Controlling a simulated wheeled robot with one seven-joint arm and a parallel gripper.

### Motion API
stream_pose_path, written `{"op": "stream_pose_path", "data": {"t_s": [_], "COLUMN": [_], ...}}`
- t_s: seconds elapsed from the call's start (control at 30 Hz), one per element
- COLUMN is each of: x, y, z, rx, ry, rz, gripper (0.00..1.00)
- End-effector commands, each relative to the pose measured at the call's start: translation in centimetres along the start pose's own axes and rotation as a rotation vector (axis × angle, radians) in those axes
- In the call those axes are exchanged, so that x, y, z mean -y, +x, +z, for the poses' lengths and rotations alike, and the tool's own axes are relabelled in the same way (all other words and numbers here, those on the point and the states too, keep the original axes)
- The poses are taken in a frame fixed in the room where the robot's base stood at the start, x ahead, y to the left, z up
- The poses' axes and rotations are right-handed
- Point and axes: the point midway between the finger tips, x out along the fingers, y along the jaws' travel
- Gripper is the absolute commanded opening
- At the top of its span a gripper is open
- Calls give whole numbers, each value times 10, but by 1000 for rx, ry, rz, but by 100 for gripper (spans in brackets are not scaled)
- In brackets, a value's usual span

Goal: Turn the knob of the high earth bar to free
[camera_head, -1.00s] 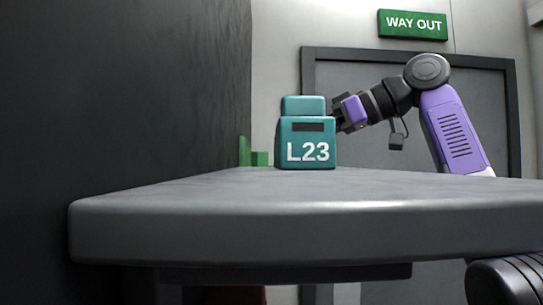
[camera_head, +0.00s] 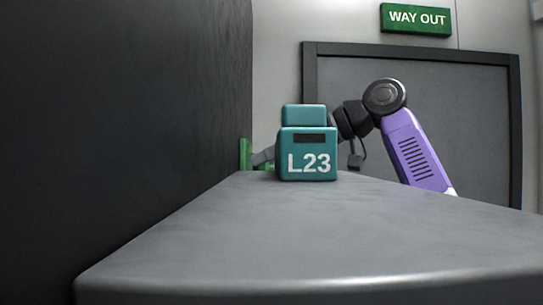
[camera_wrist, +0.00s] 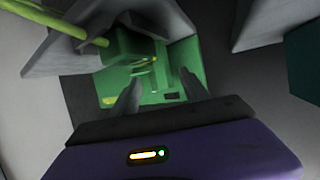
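A green fitting (camera_head: 244,153) stands on the dark wall at the left in the head view, partly behind the teal L23 box. In the wrist view a green plate (camera_wrist: 183,55) with small marked parts and a raised green block lies beyond the fingertips. I cannot tell the earth bar's knob apart or read its setting. My gripper (camera_wrist: 158,76) is open, its two dark fingers apart and pointing at the green plate, with nothing clearly between them. In the head view my gripper is mostly hidden behind the box; a grey piece, probably a fingertip, shows left of it.
The teal box marked L23 (camera_head: 309,158) stands on the grey worktop (camera_head: 330,240), hiding part of my arm. A yellow-green rod (camera_wrist: 60,22) and grey angular shapes crowd the upper left of the wrist view. A WAY OUT sign (camera_head: 416,19) hangs above the door.

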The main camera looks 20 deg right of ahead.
Motion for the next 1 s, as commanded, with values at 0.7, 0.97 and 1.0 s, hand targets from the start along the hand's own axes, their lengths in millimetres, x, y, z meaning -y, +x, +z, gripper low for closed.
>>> {"op": "stream_pose_path", "data": {"t_s": [0.7, 0.97, 1.0], "x": [-5, -10, -12], "y": [-1, -1, -2], "z": [-2, -3, -4], "rx": [2, 1, -1], "ry": [-45, -87, -91], "rz": [-117, -214, -223], "gripper": [0, 0, 0]}}
